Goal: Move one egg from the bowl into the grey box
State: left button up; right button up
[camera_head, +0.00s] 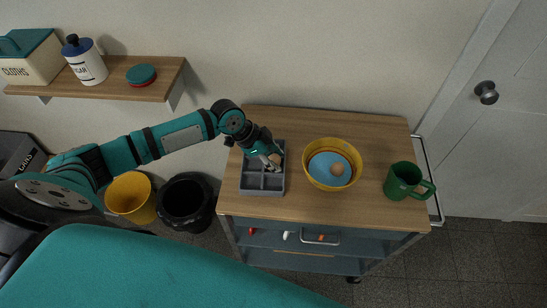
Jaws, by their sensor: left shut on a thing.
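My left gripper (273,163) is over the back part of the grey box (249,191), pointing down. It is shut on an egg (276,158), of which only a small brown part shows beside the fingers. I cannot tell whether this egg touches the box. The grey box has several compartments; the front ones look empty, and the arm partly hides the back ones. The yellow bowl (310,179) with a blue inside stands to the right of the box, and a brown egg (338,169) lies in it. My right gripper is not in view.
A green mug (403,182) stands at the right of the wooden cart top (290,205). A wall shelf (155,91) holds a cloths box (30,62), a sugar jar (86,66) and a teal-and-red tin (141,75). Yellow (130,200) and black (186,203) buckets stand left of the cart.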

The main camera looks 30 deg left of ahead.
pick_arm(q)
jog(key=o, duration=1.2)
jog(key=shift+o, duration=0.2)
